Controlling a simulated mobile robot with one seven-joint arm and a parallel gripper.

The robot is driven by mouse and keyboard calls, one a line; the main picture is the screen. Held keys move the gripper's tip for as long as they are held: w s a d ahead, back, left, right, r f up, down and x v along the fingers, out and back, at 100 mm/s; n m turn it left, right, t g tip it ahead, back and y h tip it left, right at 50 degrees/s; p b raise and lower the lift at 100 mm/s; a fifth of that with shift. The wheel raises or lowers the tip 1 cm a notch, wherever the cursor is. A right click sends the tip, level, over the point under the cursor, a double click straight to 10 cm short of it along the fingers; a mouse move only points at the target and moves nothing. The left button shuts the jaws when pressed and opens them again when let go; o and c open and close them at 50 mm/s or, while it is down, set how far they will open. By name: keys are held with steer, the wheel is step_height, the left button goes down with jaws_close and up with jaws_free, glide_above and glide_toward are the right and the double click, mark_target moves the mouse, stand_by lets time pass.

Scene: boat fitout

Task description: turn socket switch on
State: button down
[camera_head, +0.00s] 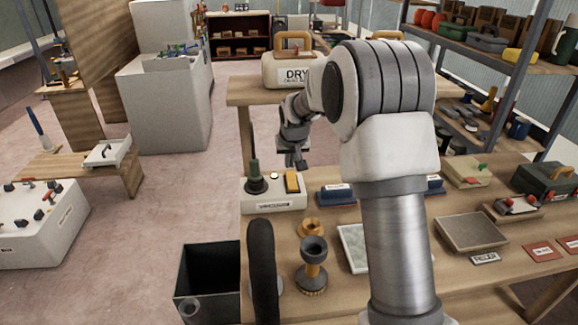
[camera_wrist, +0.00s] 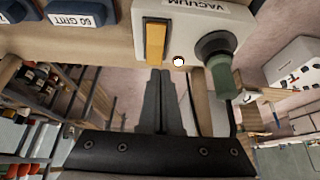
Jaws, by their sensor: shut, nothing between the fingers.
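The white socket box (camera_head: 262,201) stands on the workbench left of centre in the head view. It carries an orange-yellow rocker switch (camera_head: 292,182) and a dark green plug (camera_head: 254,172) in a round black socket. In the wrist view the box (camera_wrist: 190,20) reads "VACUUM", with the switch (camera_wrist: 155,42), a small bright lamp (camera_wrist: 179,61) and the plug (camera_wrist: 221,75). My gripper (camera_head: 293,163) is shut and empty, just above and behind the switch. In the wrist view the closed fingertips (camera_wrist: 161,76) appear close to the switch's end; contact cannot be told.
Blue sanding blocks (camera_head: 336,195) lie right of the box. Shelving with tools (camera_head: 480,45) stands at right.

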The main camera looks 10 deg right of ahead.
steer(key=s+r, duration=0.5)
steer(key=shift+s+a, duration=0.15)
steer(key=shift+s, duration=0.15)
